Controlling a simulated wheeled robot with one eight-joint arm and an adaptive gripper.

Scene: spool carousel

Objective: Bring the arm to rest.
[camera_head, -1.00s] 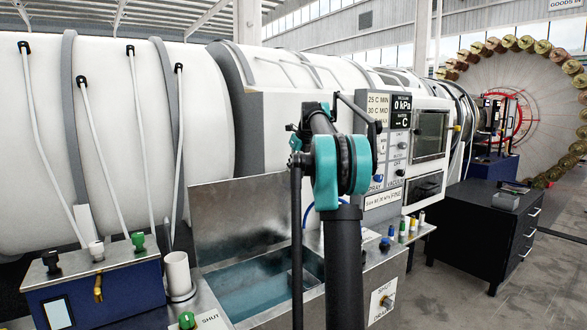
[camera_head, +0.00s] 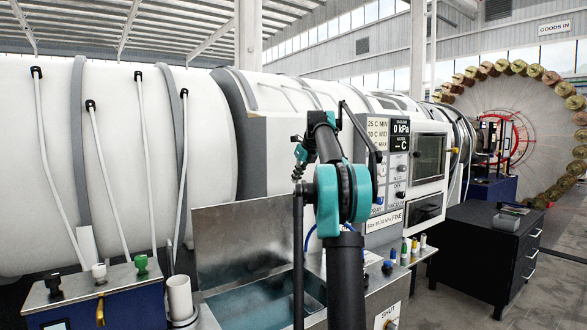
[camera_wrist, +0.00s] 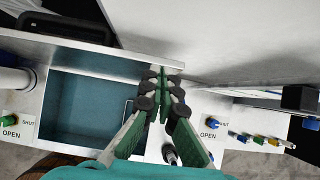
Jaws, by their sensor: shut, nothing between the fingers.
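My arm (camera_head: 340,195) stands folded upright in the middle of the head view, with its teal joint in front of the control panel. My gripper (camera_wrist: 166,74) shows in the wrist view with its green and black fingers together and nothing between them. It is above the steel sink unit and appears clear of it, beside the open basin. In the head view I cannot clearly make out the fingers.
A steel basin (camera_head: 255,301) with a raised lid lies below my arm; it also shows in the wrist view (camera_wrist: 85,88). A large white vessel (camera_head: 110,180) fills the left.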

